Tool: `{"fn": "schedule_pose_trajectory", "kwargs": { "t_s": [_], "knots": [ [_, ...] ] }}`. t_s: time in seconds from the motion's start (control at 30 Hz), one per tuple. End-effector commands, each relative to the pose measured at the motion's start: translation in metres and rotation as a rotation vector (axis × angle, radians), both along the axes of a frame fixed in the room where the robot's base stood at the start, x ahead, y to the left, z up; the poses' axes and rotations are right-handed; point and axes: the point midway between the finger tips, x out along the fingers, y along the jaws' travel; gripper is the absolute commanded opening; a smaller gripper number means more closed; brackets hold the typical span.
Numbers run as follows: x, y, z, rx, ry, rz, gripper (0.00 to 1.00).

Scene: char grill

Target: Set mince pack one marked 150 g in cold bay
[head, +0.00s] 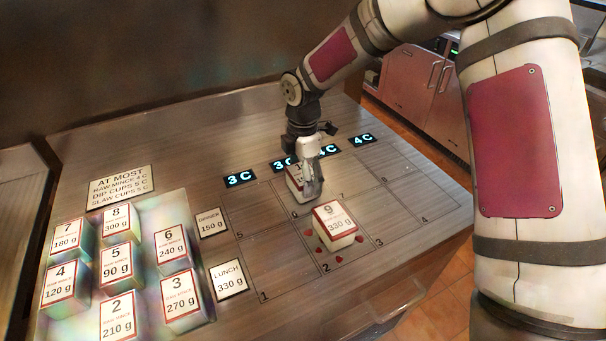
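A white pack with a red-edged label (296,187) is at my gripper (312,182), over the back row of the marked bays, second from left. Its number and weight are mostly covered by my gripper, so I cannot read them. One finger lies along the pack's right side; the other is hidden. I cannot tell whether the fingers press on it, or whether it rests on the counter. The bay grid (268,257) has displays behind it: 3 C (240,179), a partly covered 3 C (283,163), a partly covered 4 C (328,151) and 4 C (362,139).
Pack 9, 330 g (334,225), sits in front bay 2 by red marks. Several other packs stand on a shiny tray (200,331) at left. The right bays are clear.

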Motion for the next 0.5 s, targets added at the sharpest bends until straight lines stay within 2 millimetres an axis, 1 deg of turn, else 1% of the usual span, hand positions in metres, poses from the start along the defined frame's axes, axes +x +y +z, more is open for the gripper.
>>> {"fn": "schedule_pose_trajectory", "kwargs": {
  "t_s": [0.13, 0.27, 0.3, 0.37, 0.4, 0.5],
  "knots": [
    [0.0004, 0.0002, 0.0010, 0.001, -0.002, 0.000, 0.38],
    [0.0006, 0.0001, -0.0021, 0.000, -0.001, 0.000, 0.38],
    [0.0004, -0.0001, -0.0026, 0.000, -0.001, 0.000, 0.81],
    [0.0001, -0.0001, -0.0022, 0.000, -0.001, 0.000, 0.94],
    [0.0001, -0.0001, -0.0022, 0.000, -0.001, 0.000, 0.96],
    [0.0001, -0.0001, -0.0021, 0.000, 0.000, 0.000, 0.96]
  ]
}}
